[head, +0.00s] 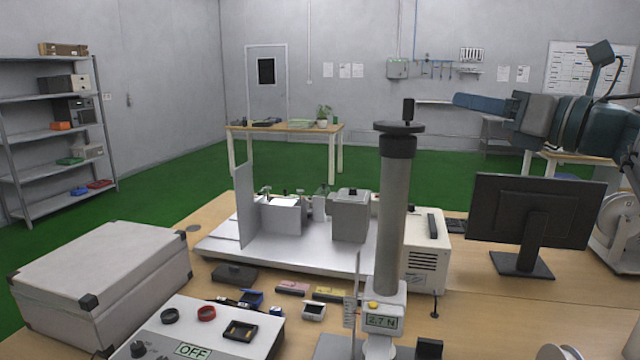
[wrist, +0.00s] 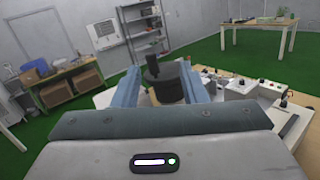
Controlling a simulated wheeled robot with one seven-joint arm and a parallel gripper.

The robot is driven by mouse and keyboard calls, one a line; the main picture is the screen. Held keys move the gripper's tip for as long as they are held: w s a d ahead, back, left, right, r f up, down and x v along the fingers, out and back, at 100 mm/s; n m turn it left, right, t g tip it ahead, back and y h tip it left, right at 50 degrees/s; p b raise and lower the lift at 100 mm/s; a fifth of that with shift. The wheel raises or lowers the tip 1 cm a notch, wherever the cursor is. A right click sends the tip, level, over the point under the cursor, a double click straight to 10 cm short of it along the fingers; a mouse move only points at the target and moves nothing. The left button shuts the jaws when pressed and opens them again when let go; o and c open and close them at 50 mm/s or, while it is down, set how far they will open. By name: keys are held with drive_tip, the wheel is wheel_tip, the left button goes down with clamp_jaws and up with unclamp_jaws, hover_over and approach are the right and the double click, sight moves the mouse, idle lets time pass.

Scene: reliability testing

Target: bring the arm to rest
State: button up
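My gripper (head: 460,102) is raised at the upper right of the head view, with its blue fingers pointing left. In the wrist view my gripper (wrist: 161,72) has its two blue fingers spread apart, with nothing held between them. The black handwheel (head: 399,128) on top of a grey column (head: 393,215) stands just left of the fingertips in the head view. The handwheel (wrist: 165,78) shows in the gap between the fingers in the wrist view. It appears beyond the fingertips, and I see no contact.
The wooden bench holds a dark monitor (head: 534,215), a white instrument box (head: 427,262), a metal fixture plate (head: 225,246), a grey case (head: 100,272) and a control box (head: 200,335) reading OFF. Small parts lie around the column. The air above the bench's left half is clear.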

drive_tip(key=w+d+m+t+h+p, duration=0.1)
drive_tip(key=w+d+m+t+h, duration=0.3)
drive_tip(key=m, duration=0.6)
drive_tip(key=w+a+m+t+h+p, duration=0.1)
drive_tip(key=m+t+h, duration=0.1)
drive_tip(key=m+h, duration=0.55)
wheel_tip(320, 180, down, 14)
drive_tip(key=s+m+g+h+p, duration=0.15)
drive_tip(key=m+g+h, duration=0.35)
drive_tip(key=m, duration=1)
drive_tip(key=s+a+f+m+g+y+p, duration=0.1)
drive_tip(key=s+a+f+m+g+y, duration=0.1)
drive_tip(key=s+a+f+m+g, duration=0.3)
drive_tip(key=s+a+f+m+g+y+p, duration=0.2)
drive_tip(key=s+a+f+m+g, duration=0.2)
drive_tip(key=s+a+f+g, duration=0.4)
drive_tip(key=s+a+f, duration=0.1)
drive_tip(key=s+f, duration=0.5)
drive_tip(key=f, duration=0.3)
drive_tip(key=shift+s+a+m+y, duration=0.2)
drive_tip(key=shift+a+m+y, duration=0.1)
drive_tip(key=shift+m+y, duration=0.05)
drive_tip(key=shift+c, duration=0.3)
